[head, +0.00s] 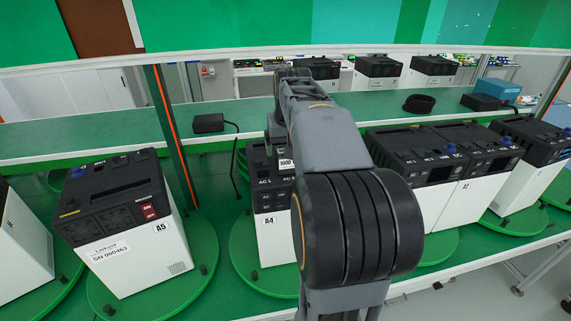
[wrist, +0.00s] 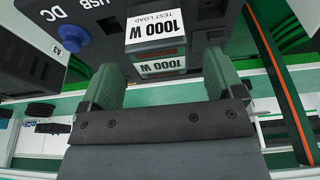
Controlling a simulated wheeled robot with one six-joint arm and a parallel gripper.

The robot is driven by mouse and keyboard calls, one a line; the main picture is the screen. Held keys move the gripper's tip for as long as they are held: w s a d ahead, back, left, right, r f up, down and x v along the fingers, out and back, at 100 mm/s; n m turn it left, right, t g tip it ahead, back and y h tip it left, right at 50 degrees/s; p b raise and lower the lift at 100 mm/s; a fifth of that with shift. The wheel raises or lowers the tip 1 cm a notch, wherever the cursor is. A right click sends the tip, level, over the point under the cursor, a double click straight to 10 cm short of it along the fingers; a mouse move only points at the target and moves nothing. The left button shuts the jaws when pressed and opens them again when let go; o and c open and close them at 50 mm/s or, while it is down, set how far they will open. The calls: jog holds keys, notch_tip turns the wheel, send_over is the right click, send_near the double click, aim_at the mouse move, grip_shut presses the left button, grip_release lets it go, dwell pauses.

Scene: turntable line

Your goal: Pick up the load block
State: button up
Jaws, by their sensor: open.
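My gripper (wrist: 163,62) is open, with one green-padded finger on each side of the block. Gaps show between the pads and the block. The gripper is mostly hidden behind my arm in the head view.
Several black-and-white power units stand on green turntables, one marked A5 (head: 128,225) at left and others (head: 448,170) at right. A green shelf (head: 90,132) runs behind them, holding a small black box (head: 207,123) and a cable coil (head: 419,103). A green post with an orange strip (head: 172,135) stands left of my arm.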

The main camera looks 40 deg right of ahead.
aim_at(285, 167)
jog(key=shift+p+x, duration=0.6)
jog(key=shift+x, duration=1.8)
jog(key=shift+s+a, duration=0.1)
jog(key=c, duration=1.3)
